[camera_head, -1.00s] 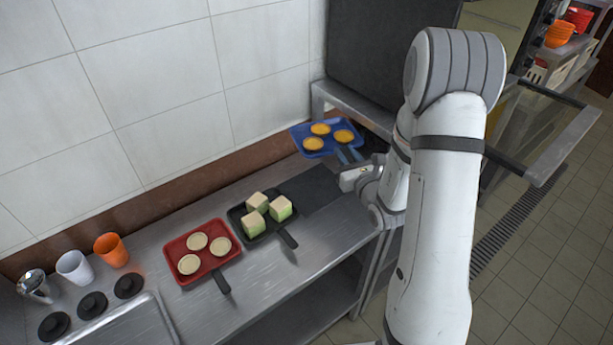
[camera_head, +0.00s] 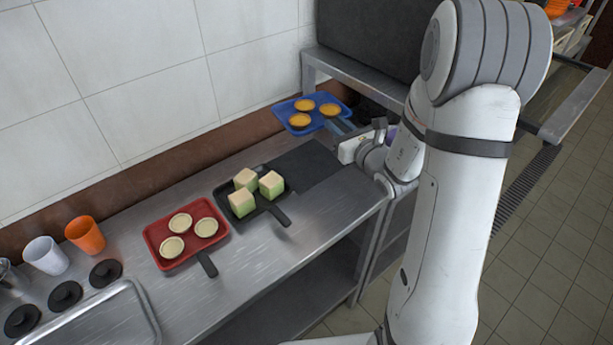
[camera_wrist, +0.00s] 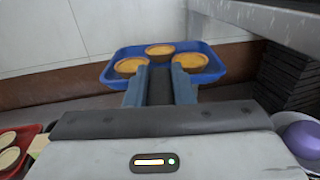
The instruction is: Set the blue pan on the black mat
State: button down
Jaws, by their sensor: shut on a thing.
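The blue pan (camera_head: 297,109) holds three orange-yellow tarts and shows at the centre of the head view. My gripper (camera_head: 343,128) is shut on the pan's handle and holds the pan out in front. In the wrist view the blue pan (camera_wrist: 203,68) is beyond the fingers (camera_wrist: 160,88), with the dark handle between them. The black mat (camera_head: 305,166) lies flat and bare on the steel counter, right of the black pan. The blue pan appears raised above the counter near the mat's back edge; its exact height is hard to tell.
A black pan (camera_head: 228,190) with pale green cubes sits against the mat's left side, its handle toward the front. A red pan (camera_head: 162,232) with pale tart shells is further left. Cups stand at far left. A metal shelf (camera_head: 350,68) is close behind at right.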

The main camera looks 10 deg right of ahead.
jog(key=f+b, duration=0.4)
jog(key=f, duration=0.1)
jog(key=s+f+n+g+y+b, duration=0.1)
jog(key=f+b, duration=0.4)
jog(key=f+y+b, duration=0.1)
jog(key=f+b, duration=0.4)
jog(key=shift+s+d+f+n, duration=0.15)
jog(key=shift+s+d+n, duration=0.1)
jog(key=shift+n, duration=0.15)
jog(key=shift+f+b, duration=0.2)
jog(key=shift+b, duration=0.1)
jog(key=c, duration=1.3)
grip_release()
jog(key=shift+o, duration=0.2)
